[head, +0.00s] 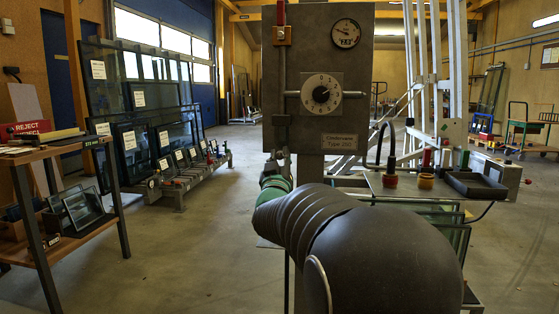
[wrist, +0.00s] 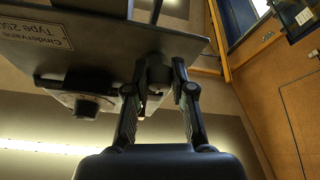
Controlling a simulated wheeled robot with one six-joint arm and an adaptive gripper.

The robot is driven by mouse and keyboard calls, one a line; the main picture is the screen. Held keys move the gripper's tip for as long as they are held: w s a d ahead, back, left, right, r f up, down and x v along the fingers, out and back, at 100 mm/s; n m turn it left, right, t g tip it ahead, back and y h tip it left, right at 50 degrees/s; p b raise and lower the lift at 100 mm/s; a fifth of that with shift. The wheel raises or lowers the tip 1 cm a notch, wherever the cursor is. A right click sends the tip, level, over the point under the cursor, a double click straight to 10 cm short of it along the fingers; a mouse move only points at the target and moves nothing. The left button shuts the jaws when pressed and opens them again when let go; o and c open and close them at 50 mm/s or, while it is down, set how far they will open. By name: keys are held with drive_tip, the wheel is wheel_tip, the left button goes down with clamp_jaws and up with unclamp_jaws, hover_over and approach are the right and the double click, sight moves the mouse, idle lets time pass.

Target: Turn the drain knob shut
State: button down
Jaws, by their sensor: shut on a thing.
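The grey panel (head: 386,68), labelled Cindervane Type 250, stands ahead in the head view. Its round white dial with a black knob (head: 321,94) is at mid-height, and it shows in the wrist view (wrist: 87,106) left of my fingers. My gripper (head: 276,160) is at the panel's lower left corner, mostly behind my arm. In the wrist view my gripper (wrist: 160,72) is shut on a dark knob (wrist: 156,73) at the panel's underside, apparently the drain knob. Its markings and turn angle are hidden.
A gauge (head: 345,33) and a red-handled lever (head: 281,30) are on the panel. A small stand with a black tray (head: 475,186) is at right. Framed glass racks (head: 135,110) and a wooden table (head: 45,152) are at left.

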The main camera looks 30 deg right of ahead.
drive_tip(key=c, duration=1)
unclamp_jaws()
drive_tip(key=v, duration=1.2)
